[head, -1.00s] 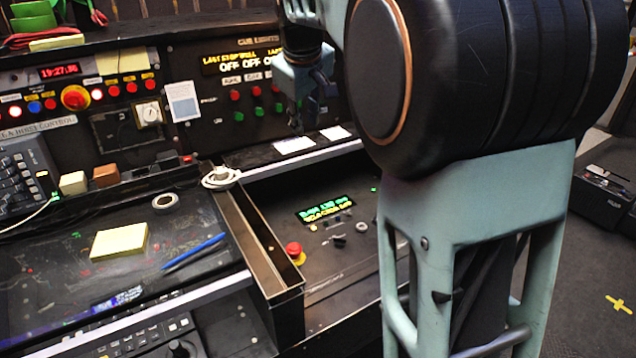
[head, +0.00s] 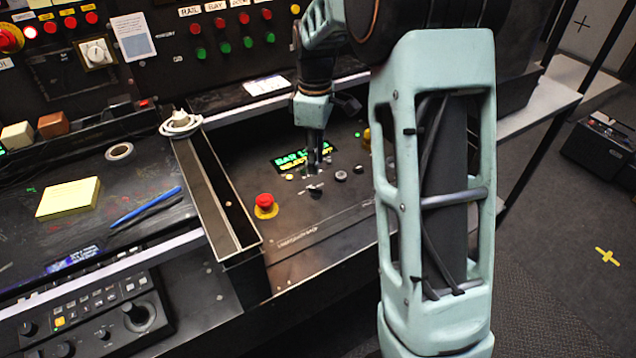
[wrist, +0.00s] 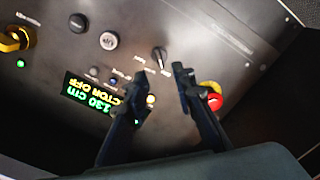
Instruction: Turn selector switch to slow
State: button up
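The likely selector switch, a small black knob with a pointer (wrist: 158,55), stands on the dark sloping panel. In the head view the black knob (head: 316,191) sits just below my fingertips. My gripper (wrist: 160,76) is open and empty, pointing down at the panel, with its fingertips apart on either side of the line to the knob. It also shows in the head view (head: 315,160), partly covering a lit green and yellow display (head: 290,162). In the wrist view the display (wrist: 92,95) appears upside down and partly hidden; "130 cm" and "CTOR OFF" are readable.
A red emergency button on a yellow base (head: 265,202) stands left of the knob; it shows close beside my right finger in the wrist view (wrist: 213,100). A silver key switch (wrist: 108,40) and another black knob (wrist: 78,22) are nearby. A raised rail (head: 215,195) borders the panel's left.

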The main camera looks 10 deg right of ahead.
aim_at(316, 188)
notch_tip(316, 188, down, 8)
jog(key=shift+f+b, duration=0.2)
jog(key=shift+b, duration=0.6)
grip_shut()
